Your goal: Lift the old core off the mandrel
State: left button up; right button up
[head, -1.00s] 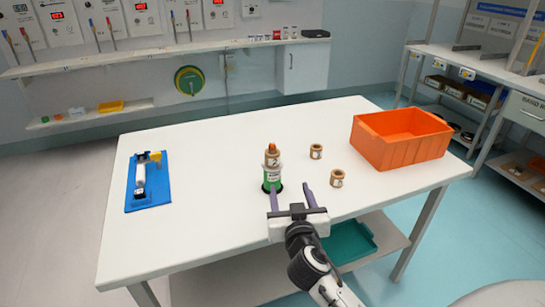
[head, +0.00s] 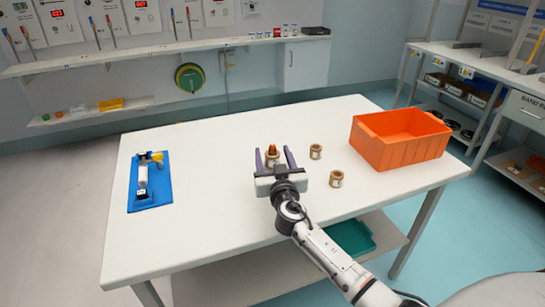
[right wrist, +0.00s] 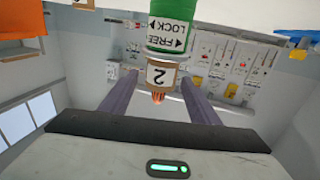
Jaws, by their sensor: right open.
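The old core (head: 272,162), a tan ring, sits on the upright mandrel, whose orange tip (head: 272,148) pokes out of its top. In the right wrist view a gap shows between the core and each finger. The gripper hides the green collar and the mandrel's foot in the head view. My left gripper is not in view.
Two loose tan cores (head: 316,152) (head: 336,178) stand right of the mandrel. An orange bin (head: 405,154) stands at the table's right end. A blue fixture (head: 150,192) lies at the left. The white table (head: 215,200) is clear between fixture and mandrel.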

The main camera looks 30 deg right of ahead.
jog(key=shift+w+d, duration=0.2)
jog(key=shift+w, duration=0.2)
jog(key=c, duration=1.1)
jog(key=shift+c, duration=0.2)
